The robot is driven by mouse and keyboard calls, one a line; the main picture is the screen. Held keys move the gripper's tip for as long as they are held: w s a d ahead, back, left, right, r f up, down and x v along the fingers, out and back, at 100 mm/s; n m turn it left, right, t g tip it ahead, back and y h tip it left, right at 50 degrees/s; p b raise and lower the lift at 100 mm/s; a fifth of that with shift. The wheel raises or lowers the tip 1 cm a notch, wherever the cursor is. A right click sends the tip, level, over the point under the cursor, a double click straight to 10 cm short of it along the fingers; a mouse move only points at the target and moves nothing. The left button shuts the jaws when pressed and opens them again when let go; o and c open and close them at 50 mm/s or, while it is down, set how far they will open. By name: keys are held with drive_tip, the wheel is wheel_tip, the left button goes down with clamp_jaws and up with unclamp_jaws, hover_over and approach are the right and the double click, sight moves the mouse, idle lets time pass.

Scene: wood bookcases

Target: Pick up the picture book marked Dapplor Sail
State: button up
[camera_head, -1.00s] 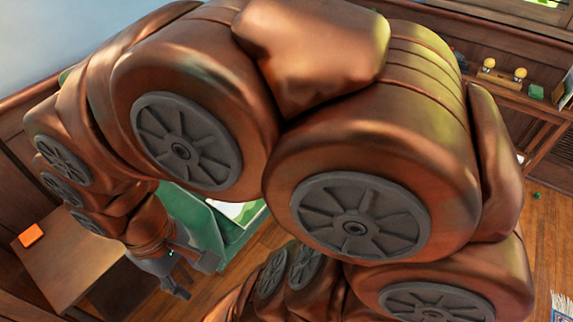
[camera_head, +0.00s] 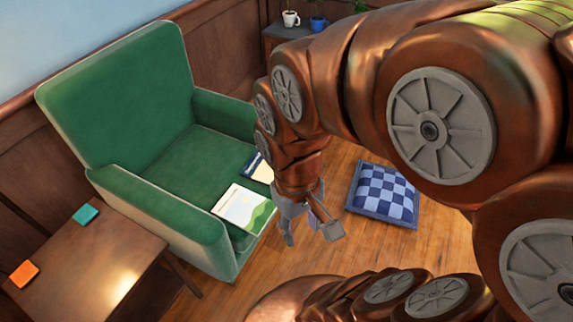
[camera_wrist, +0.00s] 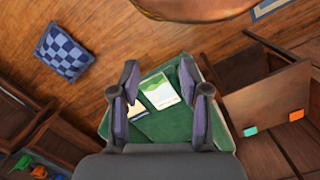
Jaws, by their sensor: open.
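Two flat books lie on the seat of the green armchair (camera_head: 80,110). One has a pale cover with green hills and a yellow sun (camera_head: 243,210); it also shows in the wrist view (camera_wrist: 160,91). The other, a dark blue and white book (camera_head: 258,168), lies beside it, partly hidden by my arm in the head view; it also shows in the wrist view (camera_wrist: 134,111). I cannot read either title. My gripper (camera_head: 311,237) is open and empty, pointing down, right of the armchair's front. In the wrist view the books appear between its fingers (camera_wrist: 159,70).
A wooden side table (camera_head: 85,265) stands left of the armchair, with an orange item (camera_head: 24,274) and a teal item (camera_head: 86,215) on it. A blue checked cushion (camera_head: 383,193) lies on the floor at right. A white mug (camera_head: 291,18) stands on a back table.

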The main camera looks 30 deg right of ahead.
drive_tip(key=w+d+f+n+t+h+b, duration=0.25)
drive_tip(key=w+d+f+b, duration=0.45)
drive_tip(key=w+d, duration=0.5)
drive_tip(key=w+d+f+n+t+h+b, duration=0.1)
drive_tip(key=w+d+f+n+t+b, duration=0.45)
drive_tip(key=w+d, duration=0.65)
drive_tip(key=w+d+f+n+t+h+b, duration=0.1)
drive_tip(key=w+d+f+t+h+b, duration=0.1)
drive_tip(key=w+d+f+b, duration=0.8)
drive_tip(key=w+d+f+n+t+y+b, duration=0.1)
drive_tip(key=w+f+n+t+y+b, duration=0.25)
drive_tip(key=f, duration=0.55)
drive_tip(key=w+d+f+n+t+y+b, duration=0.1)
drive_tip(key=w+d+f+n+y+b, duration=0.1)
drive_tip(key=w+f+n+b, duration=0.5)
drive_tip(key=s+a+f+n+t+y+b, duration=0.1)
drive_tip(key=s+a+f+n+y+b, duration=0.15)
drive_tip(key=a+f+y, duration=0.4)
drive_tip(key=s+a+f+n+t+y+b, duration=0.2)
drive_tip(key=s+f+y+b, duration=0.15)
drive_tip(key=f, duration=0.55)
drive_tip(key=shift+g+h, duration=0.25)
drive_tip(key=shift+h, duration=0.05)
drive_tip(key=shift+d+b+x, duration=0.15)
drive_tip(key=shift+b+x, duration=0.5)
drive_tip(key=shift+x, duration=1.05)
drive_tip(key=shift+d+b+x, duration=0.1)
drive_tip(key=shift+b+x, duration=0.5)
drive_tip(key=shift+x, duration=1.1)
